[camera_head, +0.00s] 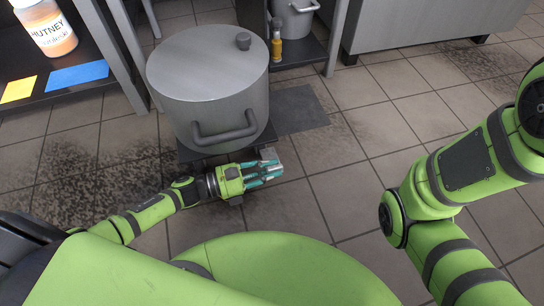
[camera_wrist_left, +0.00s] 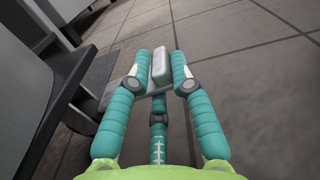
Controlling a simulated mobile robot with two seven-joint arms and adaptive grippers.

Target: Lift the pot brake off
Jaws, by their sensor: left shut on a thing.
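A large grey lidded pot (camera_head: 208,95) stands on a dark low base (camera_head: 188,153) on the tiled floor. My left gripper (camera_head: 270,170) is low, just in front of the pot's base at its right side. In the left wrist view my left gripper (camera_wrist_left: 161,62) has its teal fingers closed on a light grey block, the pot brake (camera_wrist_left: 160,72). A flatter grey part extends left below the block; whether they are joined is unclear. In the head view the fingers mostly hide the brake. My right arm shows at the right, but its gripper is out of view.
A dark mat (camera_head: 299,108) lies right of the pot. A shelf at upper left holds a chutney jar (camera_head: 47,28), a yellow note (camera_head: 18,89) and a blue note (camera_head: 77,76). Open tiled floor lies to the right.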

